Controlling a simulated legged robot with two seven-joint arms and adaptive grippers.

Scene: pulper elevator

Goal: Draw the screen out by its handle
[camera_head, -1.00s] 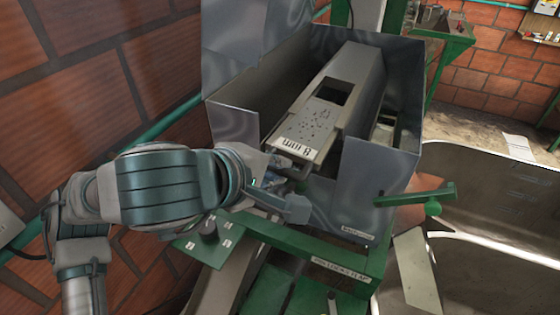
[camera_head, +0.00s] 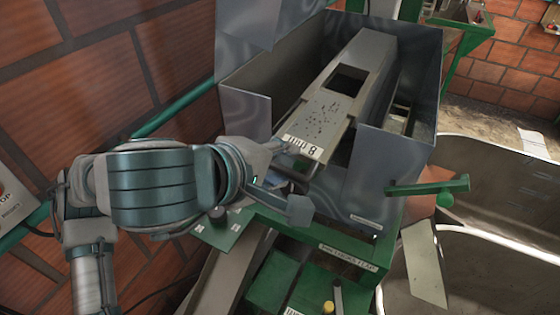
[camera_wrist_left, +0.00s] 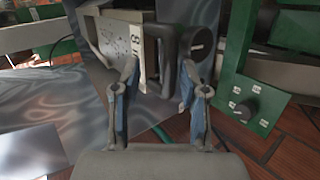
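The screen (camera_head: 320,115) is a grey, speckled plate with a square opening and an "8 mm" label, lying in a slanted channel inside the metal housing (camera_head: 245,110). Its labelled end points toward me and also shows in the left wrist view (camera_wrist_left: 118,42). The dark looped handle (camera_wrist_left: 166,52) is at that end. My left gripper (camera_head: 290,180) is at this end, below the label. In the wrist view its two fingers (camera_wrist_left: 160,75) are spread, with the handle's lower part between or just beyond the tips; contact is unclear. My right gripper is not in view.
The housing's front panel (camera_head: 365,185) stands right of my left gripper. A green lever (camera_head: 430,187) sticks out farther right. A green control panel with a knob (camera_wrist_left: 245,108) is close by. A brick wall (camera_head: 70,70) lies left; a large metal trough (camera_head: 490,195) lies right.

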